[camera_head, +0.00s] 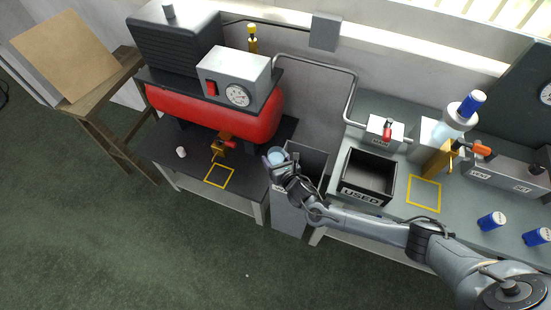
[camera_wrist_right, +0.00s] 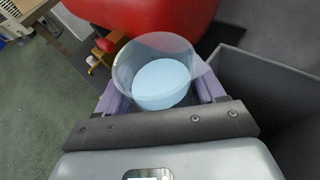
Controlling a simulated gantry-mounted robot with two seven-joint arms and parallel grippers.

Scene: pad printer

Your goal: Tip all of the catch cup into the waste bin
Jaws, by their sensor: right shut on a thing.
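My right gripper (camera_head: 277,160) is shut on a clear round catch cup (camera_wrist_right: 157,62). The cup holds pale blue liquid (camera_wrist_right: 161,83) and its open top faces the wrist camera; in the head view the cup (camera_head: 276,156) shows as a small pale blue disc. The tall grey waste bin (camera_head: 290,213) stands open between the two benches. The gripper and cup are over the left part of the bin's top in the head view. In the wrist view the bin's dark opening (camera_wrist_right: 262,85) lies to the right of the cup. My left gripper is not in view.
The left bench has a red compressor tank (camera_head: 215,112), a brass valve (camera_head: 226,142), a small white cup (camera_head: 181,152) and a yellow square (camera_head: 219,176). The right bench has a black USED box (camera_head: 366,190), another yellow square (camera_head: 424,194) and blue-capped bottles (camera_head: 491,221).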

